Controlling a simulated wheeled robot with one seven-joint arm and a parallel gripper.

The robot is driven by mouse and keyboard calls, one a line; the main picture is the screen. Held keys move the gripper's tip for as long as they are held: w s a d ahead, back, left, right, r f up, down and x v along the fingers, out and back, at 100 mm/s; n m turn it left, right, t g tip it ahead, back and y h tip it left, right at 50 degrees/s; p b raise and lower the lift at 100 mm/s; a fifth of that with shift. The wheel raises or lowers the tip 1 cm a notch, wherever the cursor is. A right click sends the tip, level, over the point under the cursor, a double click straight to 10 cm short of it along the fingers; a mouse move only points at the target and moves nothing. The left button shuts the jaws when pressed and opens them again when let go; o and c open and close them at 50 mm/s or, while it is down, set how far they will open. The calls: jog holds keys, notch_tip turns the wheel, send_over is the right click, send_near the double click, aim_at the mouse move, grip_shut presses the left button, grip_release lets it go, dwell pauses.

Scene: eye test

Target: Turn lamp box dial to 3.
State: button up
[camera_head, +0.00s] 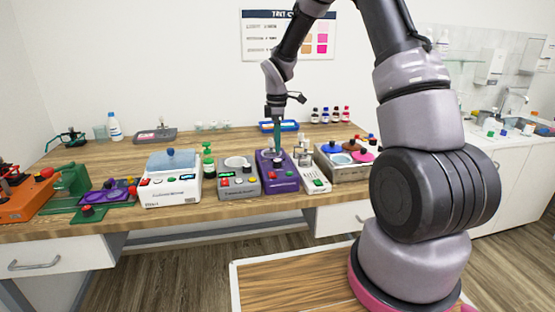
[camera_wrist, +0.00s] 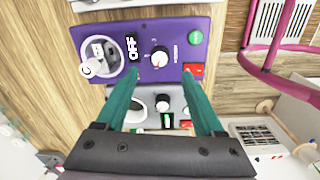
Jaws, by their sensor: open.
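A purple box (camera_head: 282,186) stands near the bench's front edge in the head view. It also fills the upper middle of the wrist view (camera_wrist: 215,40). The dial's exact setting is too small to read. My gripper (camera_head: 276,151) points down above the box. In the wrist view its teal fingers (camera_wrist: 161,80) are spread and empty, with the dial slightly beyond and between their tips.
A grey device (camera_head: 239,181) stands close on the left and a white box (camera_head: 314,180) close on the right.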

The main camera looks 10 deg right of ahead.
aim_at(277, 160)
notch_tip(277, 160, down, 7)
jog(key=shift+w+f, duration=0.1)
jog(key=shift+w, duration=0.05)
grip_shut()
